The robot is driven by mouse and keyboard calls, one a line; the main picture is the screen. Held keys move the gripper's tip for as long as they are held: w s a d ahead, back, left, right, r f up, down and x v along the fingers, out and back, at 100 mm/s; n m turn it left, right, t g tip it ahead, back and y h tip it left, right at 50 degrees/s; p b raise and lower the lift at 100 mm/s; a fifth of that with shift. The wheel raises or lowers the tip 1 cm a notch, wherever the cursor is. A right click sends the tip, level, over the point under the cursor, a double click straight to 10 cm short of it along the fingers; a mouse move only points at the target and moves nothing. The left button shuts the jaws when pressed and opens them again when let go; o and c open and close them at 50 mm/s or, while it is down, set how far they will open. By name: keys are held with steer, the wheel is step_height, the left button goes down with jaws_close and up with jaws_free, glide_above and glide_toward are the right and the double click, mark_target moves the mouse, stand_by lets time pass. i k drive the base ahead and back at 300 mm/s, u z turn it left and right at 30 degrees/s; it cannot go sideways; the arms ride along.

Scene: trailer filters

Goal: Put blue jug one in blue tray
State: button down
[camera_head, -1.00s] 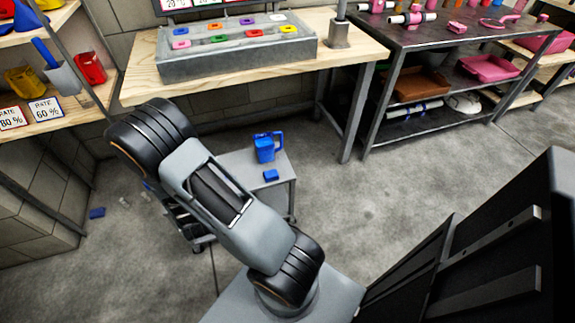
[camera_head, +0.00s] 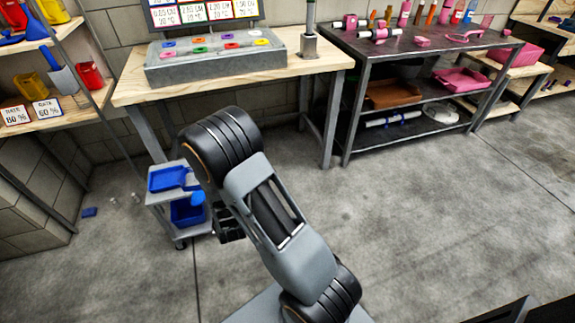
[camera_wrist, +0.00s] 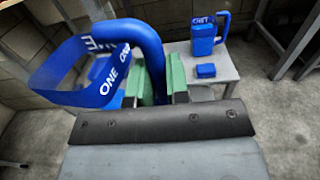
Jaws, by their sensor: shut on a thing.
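In the wrist view my gripper (camera_wrist: 157,75), with green fingers, is shut on the thick blue handle of blue jug one (camera_wrist: 70,85). The jug's wall shows "ONE" and fills the left of that view. A blue tray (camera_head: 167,178) lies on top of a small grey cart in the head view. A blue patch behind the jug in the wrist view may be this tray. In the head view my arm hides most of the gripper, and I cannot clearly make out the held jug there.
A second blue jug (camera_wrist: 203,37) and a small blue block (camera_wrist: 206,71) stand on a grey surface in the wrist view. A blue bin (camera_head: 187,213) sits lower on the cart. A wooden table (camera_head: 130,92) stands behind; open floor lies to the right.

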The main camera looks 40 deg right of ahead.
mark_target(167, 181)
steer(key=z, duration=0.25)
steer(key=k, duration=0.5)
steer(key=u, duration=0.65)
steer(key=i, duration=1.35)
steer(key=z, duration=0.9)
steer(key=i, duration=0.35)
steer(key=z, duration=3.2)
steer(key=k, duration=1.3)
